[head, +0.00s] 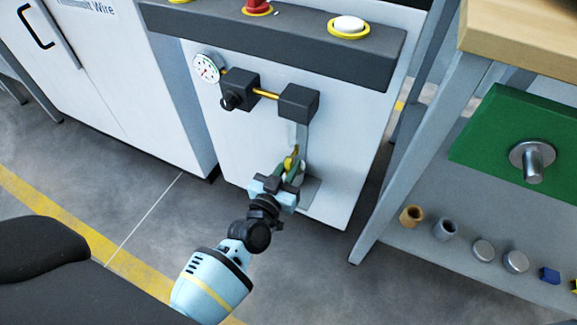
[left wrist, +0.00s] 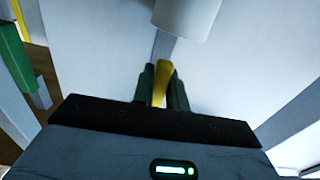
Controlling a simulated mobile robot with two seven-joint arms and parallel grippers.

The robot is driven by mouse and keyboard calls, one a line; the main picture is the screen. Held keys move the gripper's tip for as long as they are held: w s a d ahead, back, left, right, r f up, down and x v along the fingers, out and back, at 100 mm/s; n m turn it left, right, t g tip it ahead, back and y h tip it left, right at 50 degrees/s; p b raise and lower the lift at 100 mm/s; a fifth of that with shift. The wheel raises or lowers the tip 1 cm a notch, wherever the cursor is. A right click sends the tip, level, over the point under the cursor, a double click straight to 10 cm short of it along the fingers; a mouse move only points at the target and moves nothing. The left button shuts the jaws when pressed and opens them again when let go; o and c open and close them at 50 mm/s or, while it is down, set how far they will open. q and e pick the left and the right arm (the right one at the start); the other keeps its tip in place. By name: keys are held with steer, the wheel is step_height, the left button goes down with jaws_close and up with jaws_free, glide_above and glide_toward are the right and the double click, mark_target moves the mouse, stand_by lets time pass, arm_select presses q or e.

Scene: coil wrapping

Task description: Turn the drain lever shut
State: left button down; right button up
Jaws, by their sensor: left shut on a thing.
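The yellow drain lever (head: 291,162) is low on the front of the white cabinet, below a dark block (head: 299,101). My left gripper (head: 293,169) reaches it from below and is shut on it. In the left wrist view the lever (left wrist: 162,82) stands between the two dark green fingers of my left gripper (left wrist: 161,84). A grey strip runs upward behind the lever. The lever's lower part is hidden by the gripper. My right gripper is not in view.
A round gauge (head: 206,68) and a dark regulator block (head: 238,90) sit above left. A dark panel with a white button (head: 348,25) juts out at the top. At right, a bench holds a green board (head: 500,120) and small parts on a lower shelf.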

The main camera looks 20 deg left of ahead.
arm_select(q)
steer(key=n, duration=0.1)
steer(key=n+p, duration=0.1)
steer(key=n, duration=0.1)
steer(key=shift+d+r+n, duration=0.1)
steer(key=shift+d+n, duration=0.2)
steer(key=shift+d, duration=0.05)
steer(key=n, duration=0.4)
steer(key=d+r+n, duration=0.1)
steer(key=n, duration=0.3)
steer(key=n+p, duration=0.1)
steer(key=n, duration=0.3)
steer(key=shift+s+d+r, duration=0.1)
steer(key=shift+d+r, duration=0.2)
steer(key=shift+r, duration=0.05)
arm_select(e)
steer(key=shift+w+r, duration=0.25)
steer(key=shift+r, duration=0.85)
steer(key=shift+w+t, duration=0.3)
arm_select(q)
steer(key=c, duration=1.4)
jaws_free()
steer(key=shift+c, duration=0.2)
steer(key=shift+o, duration=0.2)
steer(key=shift+r, duration=0.1)
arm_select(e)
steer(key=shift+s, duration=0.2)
